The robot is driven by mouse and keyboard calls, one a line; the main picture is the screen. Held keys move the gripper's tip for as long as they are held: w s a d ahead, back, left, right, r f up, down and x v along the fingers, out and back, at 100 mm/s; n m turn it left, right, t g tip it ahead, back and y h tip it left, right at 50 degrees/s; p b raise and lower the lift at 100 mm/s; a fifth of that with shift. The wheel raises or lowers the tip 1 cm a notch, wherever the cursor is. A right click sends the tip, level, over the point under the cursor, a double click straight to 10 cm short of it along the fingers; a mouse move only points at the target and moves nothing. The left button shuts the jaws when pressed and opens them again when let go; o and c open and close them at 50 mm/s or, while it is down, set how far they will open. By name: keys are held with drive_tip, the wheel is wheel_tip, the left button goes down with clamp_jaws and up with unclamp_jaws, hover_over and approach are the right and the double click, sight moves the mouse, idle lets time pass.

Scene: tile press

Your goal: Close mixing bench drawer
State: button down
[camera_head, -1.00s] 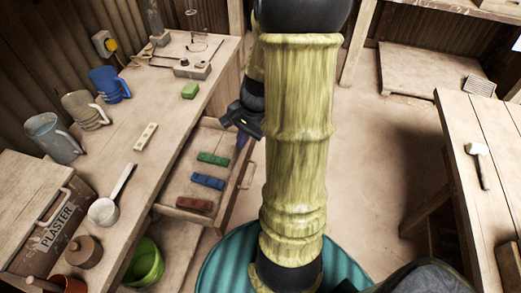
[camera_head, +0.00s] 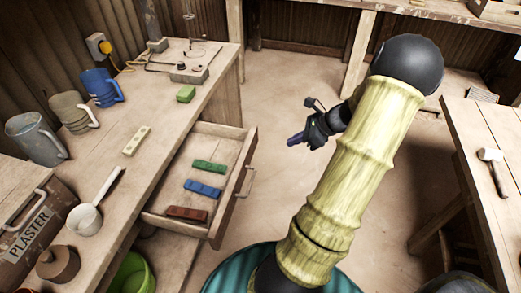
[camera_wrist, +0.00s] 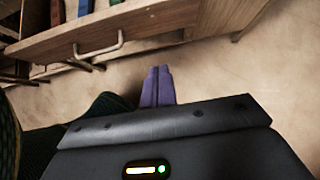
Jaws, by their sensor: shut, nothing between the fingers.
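The mixing bench drawer (camera_head: 233,200) stands open, pulled out from the bench (camera_head: 150,150). A green block (camera_head: 209,166), a blue block (camera_head: 202,188) and a red block (camera_head: 187,213) lie in it. Its metal handle (camera_head: 249,182) is on the front panel; the handle also shows in the wrist view (camera_wrist: 98,50). My gripper (camera_head: 294,140) is shut and empty, out in front of the drawer and to the right of its front. In the wrist view the purple fingers (camera_wrist: 157,85) are together, pointing toward the drawer front (camera_wrist: 150,22), apart from it.
Jugs (camera_head: 38,138), a ladle (camera_head: 88,215), a cream block (camera_head: 136,140) and a green block (camera_head: 186,94) are on the bench. A green bucket (camera_head: 137,275) stands below. A table with a hammer (camera_head: 492,170) is at right. The floor (camera_head: 290,90) beyond my gripper is clear.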

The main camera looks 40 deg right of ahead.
drive_tip(key=shift+f, duration=0.1)
drive_tip(key=b, duration=0.2)
approach(252, 152)
drive_tip(key=x, duration=0.5)
drive_tip(key=shift+f, duration=0.5)
drive_tip(key=shift+w+a, duration=0.2)
drive_tip(key=shift+w+p, duration=0.1)
drive_tip(key=shift+p, duration=0.2)
